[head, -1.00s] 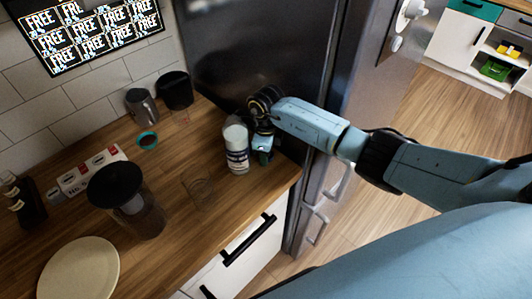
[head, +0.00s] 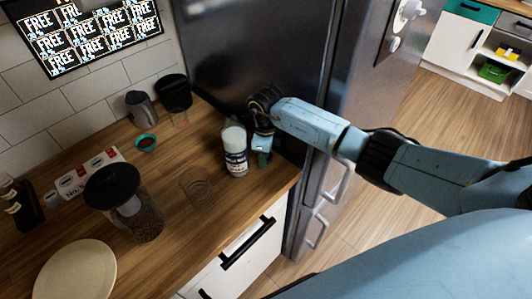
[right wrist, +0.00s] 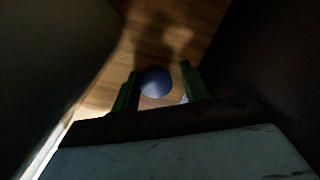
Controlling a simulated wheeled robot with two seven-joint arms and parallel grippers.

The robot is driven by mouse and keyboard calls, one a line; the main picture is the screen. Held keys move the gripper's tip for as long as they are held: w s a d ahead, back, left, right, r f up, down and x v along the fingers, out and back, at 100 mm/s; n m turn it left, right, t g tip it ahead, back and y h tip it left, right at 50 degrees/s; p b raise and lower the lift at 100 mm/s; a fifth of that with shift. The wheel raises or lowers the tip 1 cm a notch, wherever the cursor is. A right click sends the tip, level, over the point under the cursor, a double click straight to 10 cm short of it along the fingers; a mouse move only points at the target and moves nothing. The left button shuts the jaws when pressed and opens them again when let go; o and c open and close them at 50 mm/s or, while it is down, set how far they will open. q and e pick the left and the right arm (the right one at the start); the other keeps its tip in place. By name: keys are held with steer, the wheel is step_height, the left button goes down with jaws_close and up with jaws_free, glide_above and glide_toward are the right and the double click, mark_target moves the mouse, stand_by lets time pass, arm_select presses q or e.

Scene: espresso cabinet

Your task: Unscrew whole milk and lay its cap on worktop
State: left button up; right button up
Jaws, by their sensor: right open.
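The whole milk bottle (head: 235,155), white with a dark blue label, stands upright on the wooden worktop (head: 205,235) near the fridge. Its top looks white, and no blue cap shows on it in the head view. My right gripper (head: 263,158) points down just right of the bottle, close beside it. In the right wrist view its green fingers (right wrist: 160,85) are apart. A round blue thing that looks like the cap (right wrist: 155,82) shows between them, over wood. I cannot tell whether the cap touches the worktop or a finger. My left gripper is out of view.
The dark fridge (head: 255,50) stands close behind and right of the gripper. A pale plate (head: 75,272) lies at the front left. The worktop's front edge is near.

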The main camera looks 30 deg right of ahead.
steer(key=shift+s+a+f, duration=0.35)
steer(key=shift+s+f, duration=0.2)
steer(key=shift+f, duration=0.05)
steer(key=shift+w+r+p, duration=0.1)
steer(key=shift+r+p, duration=0.35)
steer(key=shift+p, duration=0.15)
step_height(320, 180, up, 8)
steer(key=p, duration=0.5)
steer(key=shift+w+d+p, duration=0.1)
steer(key=shift+w+p, duration=0.05)
steer(key=shift+p, duration=0.25)
